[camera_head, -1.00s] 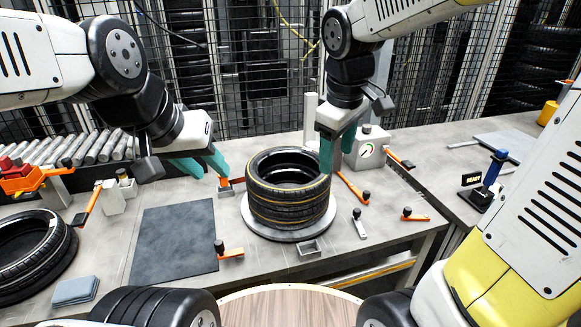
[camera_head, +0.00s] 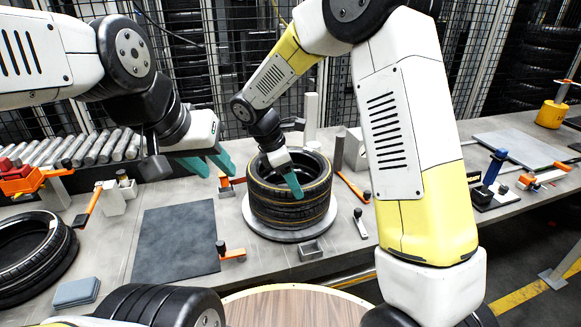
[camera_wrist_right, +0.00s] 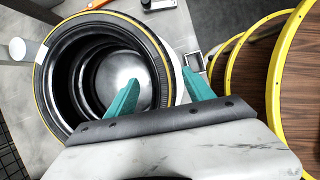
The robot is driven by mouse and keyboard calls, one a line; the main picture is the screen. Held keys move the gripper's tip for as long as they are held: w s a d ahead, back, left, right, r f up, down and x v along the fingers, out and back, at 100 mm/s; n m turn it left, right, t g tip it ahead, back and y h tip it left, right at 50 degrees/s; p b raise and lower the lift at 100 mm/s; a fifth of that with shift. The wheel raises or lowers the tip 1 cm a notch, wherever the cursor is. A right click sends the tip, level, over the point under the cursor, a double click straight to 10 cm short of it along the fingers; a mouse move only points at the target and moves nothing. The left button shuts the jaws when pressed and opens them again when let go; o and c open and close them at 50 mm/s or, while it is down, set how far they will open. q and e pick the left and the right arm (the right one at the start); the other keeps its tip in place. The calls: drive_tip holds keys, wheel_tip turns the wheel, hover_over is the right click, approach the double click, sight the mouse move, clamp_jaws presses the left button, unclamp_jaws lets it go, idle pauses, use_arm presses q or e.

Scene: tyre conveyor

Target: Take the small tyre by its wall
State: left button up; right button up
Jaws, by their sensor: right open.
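The small black tyre (camera_head: 262,190) with thin yellow lines lies flat on a round grey plate (camera_head: 250,226); it looks like a stack, and I cannot tell how many tyres it holds. It also shows in the right wrist view (camera_wrist_right: 50,100). My right gripper (camera_head: 288,180) is open over the tyre's near right rim. In the right wrist view my right gripper (camera_wrist_right: 160,95) has one teal finger over the hole and the other outside the wall; contact cannot be told. My left gripper (camera_head: 214,166) is open and empty, left of the tyre and above the bench.
A larger tyre (camera_head: 62,240) lies at the far left beside a dark mat (camera_head: 175,240). Orange-handled clamps (camera_head: 232,253) stand around the plate. A roller conveyor (camera_head: 95,148) runs behind. A wooden round top (camera_head: 290,305) is in front.

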drive_tip(key=x, duration=0.4)
drive_tip(key=shift+s+f, duration=0.15)
drive_tip(key=shift+s, duration=0.05)
clamp_jaws()
drive_tip(key=shift+w+a, duration=0.1)
